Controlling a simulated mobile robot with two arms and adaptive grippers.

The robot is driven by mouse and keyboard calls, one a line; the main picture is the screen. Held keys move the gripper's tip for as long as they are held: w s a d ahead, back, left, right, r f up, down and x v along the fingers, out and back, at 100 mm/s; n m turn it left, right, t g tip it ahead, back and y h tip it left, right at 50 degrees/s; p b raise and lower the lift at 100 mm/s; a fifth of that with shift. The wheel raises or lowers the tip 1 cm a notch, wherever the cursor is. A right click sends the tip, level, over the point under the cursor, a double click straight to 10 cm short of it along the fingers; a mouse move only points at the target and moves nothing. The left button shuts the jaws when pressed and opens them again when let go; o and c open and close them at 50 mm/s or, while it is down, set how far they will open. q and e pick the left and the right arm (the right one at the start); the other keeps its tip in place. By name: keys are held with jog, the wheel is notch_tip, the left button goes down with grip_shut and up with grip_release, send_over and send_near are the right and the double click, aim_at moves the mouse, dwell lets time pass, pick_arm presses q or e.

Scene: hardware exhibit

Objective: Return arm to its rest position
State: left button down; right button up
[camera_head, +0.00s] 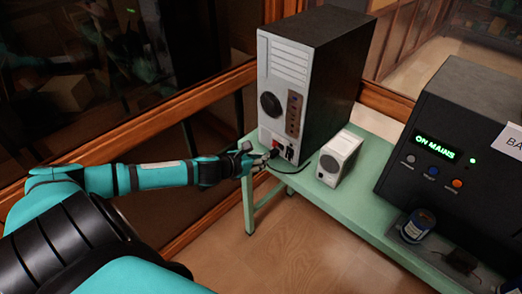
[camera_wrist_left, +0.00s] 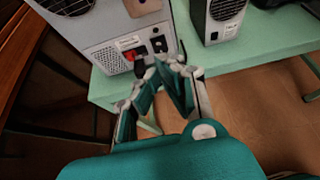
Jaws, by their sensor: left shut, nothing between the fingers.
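My left arm (camera_head: 150,177) in teal and black reaches from the lower left towards the back of a tall computer tower (camera_head: 280,65). My left gripper (camera_head: 263,158) is shut and empty, close to the tower's lower panel; I cannot tell if it touches it. In the left wrist view, its fingertips (camera_wrist_left: 168,65) point at the panel, just below a red switch (camera_wrist_left: 131,55) and a black power socket or plug (camera_wrist_left: 158,44). A black cable (camera_head: 295,170) hangs from that area in the head view. My right gripper is not in view.
The tower stands on a green bench (camera_head: 330,200) beside a small white box (camera_head: 340,158). A black unit (camera_head: 455,140) reading "ON MAINS" stands at the right, with a small spool-like item (camera_head: 418,226) in front. Wood-framed glass lies behind. The floor (camera_head: 260,250) before the bench is clear.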

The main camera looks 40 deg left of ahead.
pick_arm(q)
jog(key=shift+s+r, duration=0.1)
jog(key=shift+s, duration=0.05)
jog(key=s+a+f+n+g+y+b, duration=0.1)
jog(key=s+f+n+g, duration=0.1)
jog(key=s+f+n, duration=0.65)
jog(key=s+a+f+n+g+y, duration=0.15)
jog(key=f+n, duration=0.35)
jog(key=f, duration=0.8)
jog(key=s+f+n+g+b, duration=0.1)
jog(key=s+f+n+g, duration=0.1)
jog(key=s+f+n, duration=0.6)
jog(key=s+d+f+n+g, duration=0.3)
jog(key=s+d+f+n, duration=0.3)
jog(key=s+d+f, duration=0.3)
jog(key=s+d+f+n+g+h, duration=0.1)
jog(key=s+d+f+n+g, duration=0.2)
jog(key=s, duration=1.5)
jog(key=d+f+n, duration=0.4)
jog(key=d+f, duration=0.2)
jog(key=f, duration=0.1)
jog(key=shift+d+f, duration=0.2)
jog(key=shift+d, duration=0.05)
jog(key=shift+w+h, duration=0.1)
jog(key=shift+h, duration=0.15)
